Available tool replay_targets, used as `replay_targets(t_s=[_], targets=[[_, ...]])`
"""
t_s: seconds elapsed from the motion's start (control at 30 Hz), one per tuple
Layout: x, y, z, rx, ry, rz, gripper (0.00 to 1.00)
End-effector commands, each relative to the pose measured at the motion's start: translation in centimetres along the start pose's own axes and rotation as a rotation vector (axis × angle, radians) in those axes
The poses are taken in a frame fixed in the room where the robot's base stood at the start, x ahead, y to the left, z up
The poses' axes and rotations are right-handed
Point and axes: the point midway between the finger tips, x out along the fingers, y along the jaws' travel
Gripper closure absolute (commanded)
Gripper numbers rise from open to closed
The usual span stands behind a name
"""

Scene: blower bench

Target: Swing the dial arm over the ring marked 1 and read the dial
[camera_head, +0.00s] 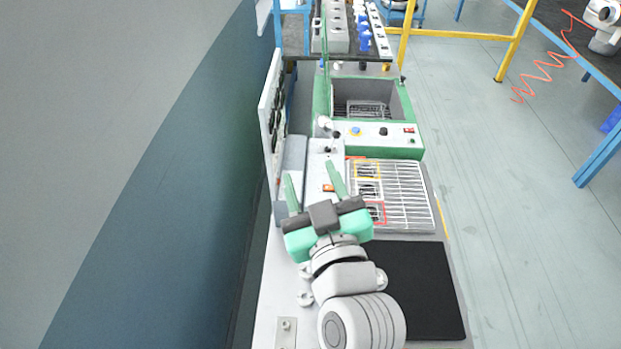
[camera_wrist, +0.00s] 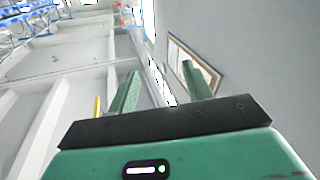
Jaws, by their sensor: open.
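My gripper (camera_head: 312,183) is open, its two green fingers apart with nothing between them. It is over the left part of the bench, beside the slotted tray. In the wrist view the fingers of my gripper (camera_wrist: 160,88) point out at the room and wall, with no bench object between them. A small white rounded head (camera_head: 325,123) with dark knobs stands beyond the fingers; I cannot tell whether it is the dial arm. I cannot make out a ring marked 1 or a dial reading.
A slotted tray (camera_head: 408,195) with coloured frames lies right of my gripper. A black mat (camera_head: 415,290) is nearer. A green-edged machine (camera_head: 405,140) with a wire basket (camera_head: 362,110) stands beyond. An upright panel with dark round parts (camera_head: 270,115) borders the left. Open floor lies right.

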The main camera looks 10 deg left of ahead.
Motion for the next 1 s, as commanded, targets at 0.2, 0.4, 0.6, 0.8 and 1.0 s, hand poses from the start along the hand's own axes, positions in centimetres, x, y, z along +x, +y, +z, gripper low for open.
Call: replay_targets(t_s=[0.2,0.4,0.6,0.8,1.0], targets=[[0.0,0.0,0.0,0.0,0.0,0.0,0.5],[-1.7,2.1,-6.9,-0.025,0.088,0.13,0.5],[-10.8,5.5,-22.3,0.003,0.407,0.445,0.5],[-12.3,8.0,-35.3,0.04,0.482,0.497,0.5],[-11.9,8.9,-39.7,0.05,0.48,0.49,0.5]])
